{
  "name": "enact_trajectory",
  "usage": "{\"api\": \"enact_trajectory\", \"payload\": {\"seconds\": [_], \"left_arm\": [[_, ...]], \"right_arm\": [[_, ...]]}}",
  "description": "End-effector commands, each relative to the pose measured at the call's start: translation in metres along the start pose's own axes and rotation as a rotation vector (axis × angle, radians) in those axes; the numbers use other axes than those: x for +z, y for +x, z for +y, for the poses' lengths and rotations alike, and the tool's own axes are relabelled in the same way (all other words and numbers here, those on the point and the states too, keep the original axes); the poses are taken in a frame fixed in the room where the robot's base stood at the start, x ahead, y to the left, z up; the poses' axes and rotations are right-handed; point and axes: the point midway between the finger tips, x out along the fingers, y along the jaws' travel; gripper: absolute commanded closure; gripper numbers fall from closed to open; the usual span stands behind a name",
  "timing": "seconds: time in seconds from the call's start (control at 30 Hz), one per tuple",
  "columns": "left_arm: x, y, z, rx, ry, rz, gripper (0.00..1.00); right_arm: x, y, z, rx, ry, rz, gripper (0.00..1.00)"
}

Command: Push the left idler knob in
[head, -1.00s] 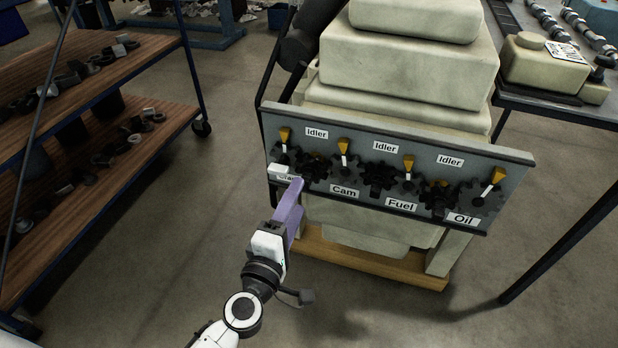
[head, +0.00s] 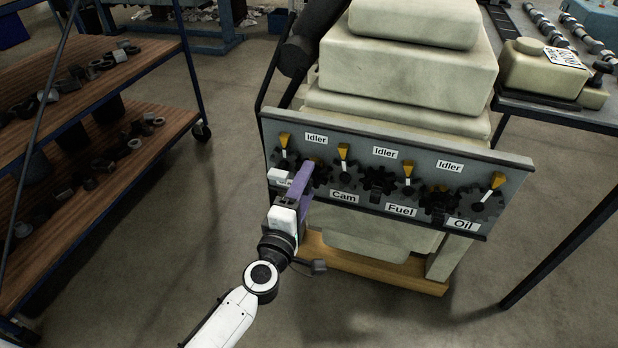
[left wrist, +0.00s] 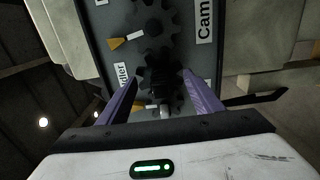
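The grey gear panel (head: 470,160) stands on the front of the engine. The left idler gear (head: 322,174), dark and toothed, sits under the leftmost "Idler" label (head: 316,138), partly covered by my gripper. My left gripper (head: 303,172), with purple fingers, reaches to the panel just left of this gear. In the left wrist view the gripper (left wrist: 162,92) is open, one finger on each side of a dark gear (left wrist: 158,72) beside the "Idler" label. A small pale rounded end (left wrist: 165,112) shows low between the fingers; I cannot tell whether anything touches it. My right gripper is out of view.
Other gears and yellow pointers (head: 407,167) line the panel to the right. A parts shelf (head: 110,165) stands on the left, a table (head: 560,108) on the right. The floor between shelf and engine is clear.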

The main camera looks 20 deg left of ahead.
Motion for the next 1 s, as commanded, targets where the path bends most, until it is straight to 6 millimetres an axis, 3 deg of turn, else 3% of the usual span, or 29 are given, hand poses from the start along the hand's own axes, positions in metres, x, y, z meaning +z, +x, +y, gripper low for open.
{"api": "enact_trajectory", "payload": {"seconds": [0.03,0.3,0.37,1.0], "left_arm": [[0.0,0.0,0.0,0.0,0.0,0.0,0.47],[0.0,0.0,0.0,0.0,0.0,0.0,0.93],[0.0,0.0,0.0,0.0,0.0,0.0,1.0],[0.0,0.018,0.0,0.001,0.0,0.0,1.0]], "right_arm": [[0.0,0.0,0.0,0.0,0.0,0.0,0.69],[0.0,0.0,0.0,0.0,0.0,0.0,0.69],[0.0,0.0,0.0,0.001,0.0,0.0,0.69],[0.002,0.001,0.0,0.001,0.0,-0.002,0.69]]}}
